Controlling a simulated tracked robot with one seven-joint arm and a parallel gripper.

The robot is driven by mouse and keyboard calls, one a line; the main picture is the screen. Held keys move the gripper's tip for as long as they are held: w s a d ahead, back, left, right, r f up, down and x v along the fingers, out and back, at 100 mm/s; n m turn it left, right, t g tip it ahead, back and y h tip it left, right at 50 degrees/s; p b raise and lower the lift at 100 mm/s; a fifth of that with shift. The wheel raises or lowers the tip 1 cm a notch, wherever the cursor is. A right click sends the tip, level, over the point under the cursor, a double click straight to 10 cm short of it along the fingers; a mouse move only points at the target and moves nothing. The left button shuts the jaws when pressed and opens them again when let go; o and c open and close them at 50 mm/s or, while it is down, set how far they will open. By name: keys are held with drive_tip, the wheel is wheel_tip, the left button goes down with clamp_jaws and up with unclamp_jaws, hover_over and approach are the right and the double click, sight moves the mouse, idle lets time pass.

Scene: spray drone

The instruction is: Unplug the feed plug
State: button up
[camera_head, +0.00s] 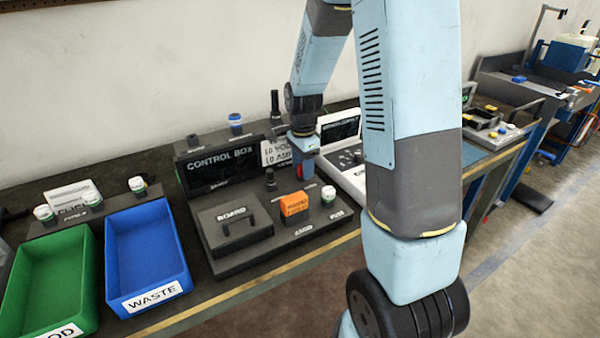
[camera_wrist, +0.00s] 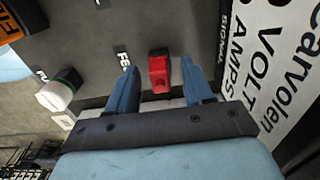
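A small red plug (camera_wrist: 159,72) shows in the wrist view beside a partly readable label starting "FE"; I take it to be the feed plug. My gripper (camera_wrist: 158,64) is open, with one blue finger on each side of the plug and a visible gap to each. I cannot tell how deep the fingers reach along it. In the head view my gripper (camera_head: 304,170) points down over the right part of the control box (camera_head: 222,168), and the plug is mostly hidden there.
An orange filter block (camera_head: 294,204) and a white-capped fuse (camera_head: 328,194) stand close by on the control box. A dark post (camera_head: 270,179) stands behind them. A blue waste bin (camera_head: 145,250) and a green bin (camera_head: 50,275) are at left.

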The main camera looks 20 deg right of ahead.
clamp_jaws()
idle(0.5)
drive_tip(key=shift+r, duration=2.8)
drive_tip(key=shift+r, duration=0.2)
